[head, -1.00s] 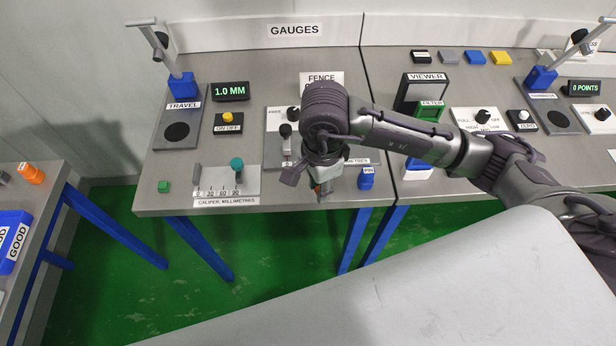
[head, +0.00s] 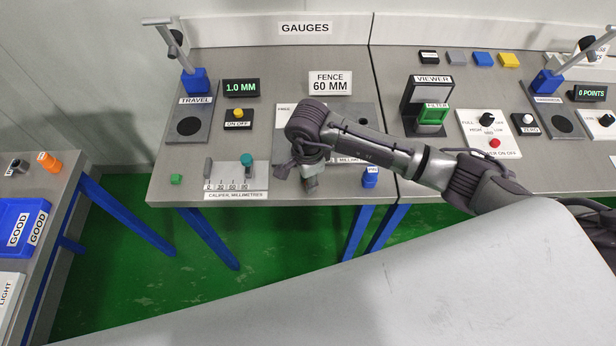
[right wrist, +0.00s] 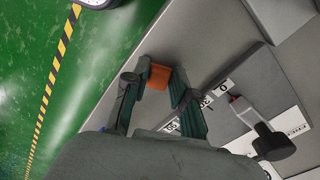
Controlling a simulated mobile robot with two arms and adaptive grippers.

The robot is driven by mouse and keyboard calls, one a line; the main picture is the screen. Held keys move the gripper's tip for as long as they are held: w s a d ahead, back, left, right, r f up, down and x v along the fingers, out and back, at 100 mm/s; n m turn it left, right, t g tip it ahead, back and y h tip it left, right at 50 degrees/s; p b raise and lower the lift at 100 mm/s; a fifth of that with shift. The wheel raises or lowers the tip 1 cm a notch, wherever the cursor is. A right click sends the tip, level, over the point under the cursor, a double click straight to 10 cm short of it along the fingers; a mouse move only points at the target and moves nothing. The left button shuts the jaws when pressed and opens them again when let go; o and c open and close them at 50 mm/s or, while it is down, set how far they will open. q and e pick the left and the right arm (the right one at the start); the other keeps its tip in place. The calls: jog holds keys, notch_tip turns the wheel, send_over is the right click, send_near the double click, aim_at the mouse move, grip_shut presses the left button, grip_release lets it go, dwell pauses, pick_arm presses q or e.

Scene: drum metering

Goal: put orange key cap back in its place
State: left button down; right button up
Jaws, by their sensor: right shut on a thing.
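My right gripper (head: 310,183) hangs over the front edge of the middle gauge bench, just right of the caliper. In the right wrist view its two fingers (right wrist: 158,76) are shut on the orange key cap (right wrist: 159,78), a small orange block held between the tips. In the head view the cap is hard to make out under the gripper. The cap's place cannot be told from these frames. My left gripper is not in view.
The caliper (head: 225,184) with its teal knob (head: 246,159) stands left of my gripper, a green block (head: 176,179) beyond it. A blue pin block (head: 370,178) is to the right. The fence sign (head: 330,83) stands behind. An orange part (head: 50,161) lies on the left bench.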

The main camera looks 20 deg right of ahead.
jog(key=shift+f, duration=0.1)
jog(key=o, duration=0.8)
jog(key=shift+r, duration=0.5)
jog(key=shift+r+b, duration=1.8)
jog(key=shift+r, duration=3.85)
